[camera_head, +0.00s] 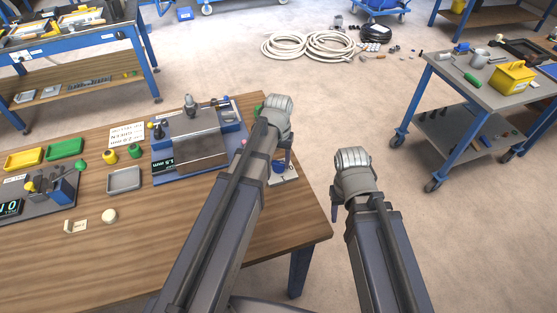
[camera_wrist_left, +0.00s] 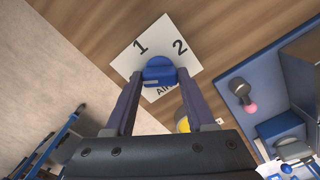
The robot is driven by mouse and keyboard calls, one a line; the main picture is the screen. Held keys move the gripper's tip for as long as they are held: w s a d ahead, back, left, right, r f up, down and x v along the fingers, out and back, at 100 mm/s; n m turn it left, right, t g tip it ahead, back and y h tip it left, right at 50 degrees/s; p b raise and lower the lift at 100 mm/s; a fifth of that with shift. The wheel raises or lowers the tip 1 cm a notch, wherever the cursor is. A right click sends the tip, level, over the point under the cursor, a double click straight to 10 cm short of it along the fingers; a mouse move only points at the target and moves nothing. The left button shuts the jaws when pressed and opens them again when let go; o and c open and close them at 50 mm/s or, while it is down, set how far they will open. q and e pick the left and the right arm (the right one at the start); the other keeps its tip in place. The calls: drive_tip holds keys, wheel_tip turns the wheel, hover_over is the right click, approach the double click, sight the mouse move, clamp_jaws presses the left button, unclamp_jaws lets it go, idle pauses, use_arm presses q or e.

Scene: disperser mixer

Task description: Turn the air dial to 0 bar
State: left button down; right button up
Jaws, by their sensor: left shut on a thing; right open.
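The blue air dial (camera_wrist_left: 159,72) sits on a white card (camera_wrist_left: 137,40) that shows the marks "1" and "2" and part of the word "Air". In the left wrist view my left gripper (camera_wrist_left: 158,76) has one finger on each side of the dial and is shut on it. A mark for 0 is not visible. In the head view the card (camera_head: 290,180) lies at the wooden table's right end, and my left wrist and fingers partly cover the dial (camera_head: 279,168). My right gripper (camera_head: 336,203) is open and empty, right of the table edge.
A blue-framed machine (camera_head: 195,150) with a "1.5 mm" display stands left of the dial on the wooden table (camera_head: 140,260). A grey tray (camera_head: 124,180) and yellow and green trays lie further left. A tool cart (camera_head: 490,90) stands at right. Open floor surrounds my right gripper.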

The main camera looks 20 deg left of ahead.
sight(279, 163)
use_arm(q)
drive_tip(key=shift+n, duration=1.2)
drive_tip(key=shift+c, duration=1.2)
unclamp_jaws()
drive_tip(key=shift+r, duration=0.1)
wheel_tip(279, 163, up, 8)
drive_tip(key=p, duration=0.8)
drive_tip(key=shift+f, duration=0.2)
drive_tip(key=s+d+m+y, duration=0.1)
drive_tip(key=s+d+m, duration=0.5)
drive_tip(key=s+d, duration=0.4)
drive_tip(key=s, duration=0.4)
drive_tip(key=shift+d, duration=0.15)
